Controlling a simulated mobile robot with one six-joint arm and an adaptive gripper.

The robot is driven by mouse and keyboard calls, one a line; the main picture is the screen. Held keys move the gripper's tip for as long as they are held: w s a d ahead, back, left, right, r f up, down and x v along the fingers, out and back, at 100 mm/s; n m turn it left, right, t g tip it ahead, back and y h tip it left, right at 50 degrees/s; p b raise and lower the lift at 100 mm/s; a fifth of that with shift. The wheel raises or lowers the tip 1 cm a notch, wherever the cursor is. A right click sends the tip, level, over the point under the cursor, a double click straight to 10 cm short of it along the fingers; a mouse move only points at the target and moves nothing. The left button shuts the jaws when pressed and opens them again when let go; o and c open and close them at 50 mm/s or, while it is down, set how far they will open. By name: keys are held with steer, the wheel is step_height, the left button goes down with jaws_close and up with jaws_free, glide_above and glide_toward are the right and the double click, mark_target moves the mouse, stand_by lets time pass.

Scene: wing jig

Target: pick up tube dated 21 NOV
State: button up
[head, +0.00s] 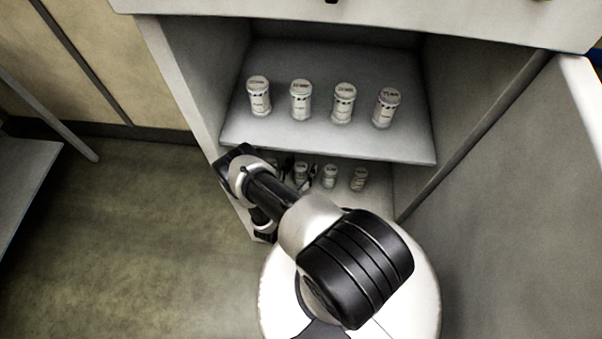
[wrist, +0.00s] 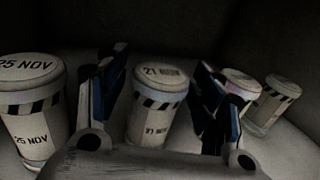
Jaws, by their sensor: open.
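The tube dated 21 NOV (wrist: 157,105) stands upright in the middle of the wrist view, its lid and label partly readable, with a dark striped band under the lid. In the head view it is on the lower shelf (head: 301,173). My gripper (wrist: 158,95) is open, with one finger at the left and one at the right of this tube. I cannot tell whether either finger touches it. A tube dated 25 NOV (wrist: 34,115) stands just left of the left finger.
Two more tubes stand to the right, one (wrist: 240,85) partly hidden by the right finger and one farther right (wrist: 272,103). Several tubes stand on the upper shelf (head: 330,145) above my arm. The cabinet's side walls close in the lower shelf.

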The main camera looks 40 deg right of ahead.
steer(key=c, duration=1.2)
steer(key=shift+r, duration=0.1)
